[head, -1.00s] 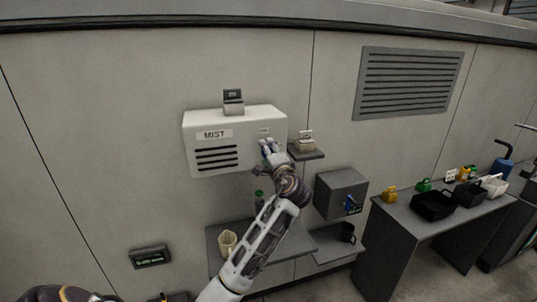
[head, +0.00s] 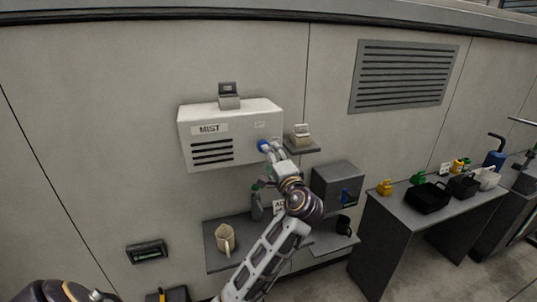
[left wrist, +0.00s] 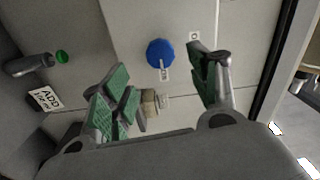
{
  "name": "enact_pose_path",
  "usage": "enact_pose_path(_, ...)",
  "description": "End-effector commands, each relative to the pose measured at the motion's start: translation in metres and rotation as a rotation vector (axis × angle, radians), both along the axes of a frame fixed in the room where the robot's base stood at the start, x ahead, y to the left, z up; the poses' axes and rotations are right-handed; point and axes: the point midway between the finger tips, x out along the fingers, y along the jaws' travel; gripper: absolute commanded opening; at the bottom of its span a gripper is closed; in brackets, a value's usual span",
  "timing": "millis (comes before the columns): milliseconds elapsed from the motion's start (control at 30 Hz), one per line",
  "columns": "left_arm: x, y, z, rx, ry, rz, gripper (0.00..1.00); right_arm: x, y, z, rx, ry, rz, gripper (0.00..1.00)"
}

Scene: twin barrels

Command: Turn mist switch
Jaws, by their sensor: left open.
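The white mist box (head: 230,133) hangs on the wall with a "MIST" label and dark slots on its front. Its round blue switch (head: 263,146) sits at the lower right of the front; it also shows in the left wrist view (left wrist: 160,53) with a small white label beside it. My left gripper (head: 271,151) is open just in front of the switch. In the left wrist view its green-padded fingers stand spread on either side of the switch, with clear gaps visible. Whether they touch it cannot be told. My right gripper is not in view.
A table (head: 408,215) with bins stands right.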

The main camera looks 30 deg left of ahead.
Motion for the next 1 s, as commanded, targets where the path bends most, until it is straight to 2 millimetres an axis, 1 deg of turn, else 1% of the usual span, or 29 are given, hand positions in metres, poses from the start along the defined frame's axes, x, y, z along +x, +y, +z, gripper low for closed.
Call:
enact_pose_path(33,-0.004,-0.006,-0.001,-0.003,0.001,-0.002,0.60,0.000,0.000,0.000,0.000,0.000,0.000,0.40)
enact_pose_path(100,-0.010,-0.012,-0.001,-0.002,0.001,0.000,0.60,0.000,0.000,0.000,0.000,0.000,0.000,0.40)
enact_pose_path(300,-0.020,-0.023,-0.001,-0.001,0.000,0.000,0.60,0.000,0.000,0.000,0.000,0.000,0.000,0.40)
enact_pose_path(1000,-0.021,-0.025,-0.001,-0.004,-0.005,0.000,0.60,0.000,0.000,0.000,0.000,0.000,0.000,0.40)
